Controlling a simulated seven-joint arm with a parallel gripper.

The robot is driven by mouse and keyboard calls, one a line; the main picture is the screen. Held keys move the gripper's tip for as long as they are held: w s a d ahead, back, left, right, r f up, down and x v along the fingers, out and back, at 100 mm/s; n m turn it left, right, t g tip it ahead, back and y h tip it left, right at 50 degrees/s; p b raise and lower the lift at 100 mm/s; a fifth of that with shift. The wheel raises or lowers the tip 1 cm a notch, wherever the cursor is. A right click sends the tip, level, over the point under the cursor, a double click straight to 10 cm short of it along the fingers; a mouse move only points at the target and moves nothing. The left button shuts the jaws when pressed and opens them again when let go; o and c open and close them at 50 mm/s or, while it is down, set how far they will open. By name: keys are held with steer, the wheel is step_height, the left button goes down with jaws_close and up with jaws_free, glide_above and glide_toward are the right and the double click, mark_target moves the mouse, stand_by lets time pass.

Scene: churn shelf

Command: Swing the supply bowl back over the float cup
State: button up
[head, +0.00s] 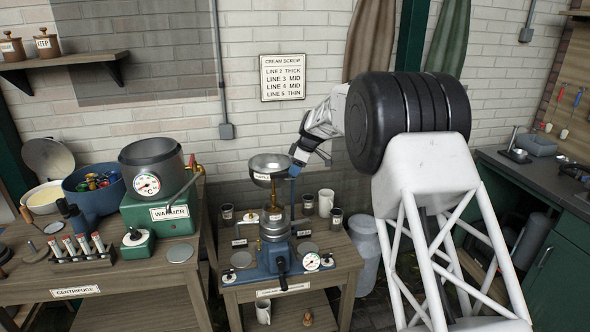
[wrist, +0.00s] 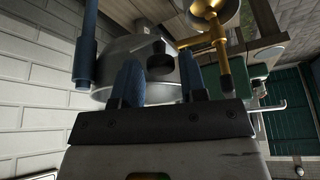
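The supply bowl (head: 268,163) is a wide silver bowl with a label, held high over the blue-based separator (head: 262,262). A brass tap (head: 273,190) hangs below it. A small silver cup, seemingly the float cup (head: 272,218), sits lower on the separator; whether the tap lines up with it I cannot tell. My gripper (head: 298,158) is at the bowl's right side, beside a blue post. In the wrist view my gripper (wrist: 160,78) has its two blue fingers apart, with a black knob (wrist: 160,68) on the grey bowl between or just beyond them. Contact is not clear.
The warmer (head: 158,195) with its pot stands on the left table. A brick wall is close behind.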

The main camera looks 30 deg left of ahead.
stand_by(0.3)
steer(key=v, duration=0.7)
steer(key=shift+r, duration=0.3)
steer(key=shift+d, duration=0.1)
stand_by(0.3)
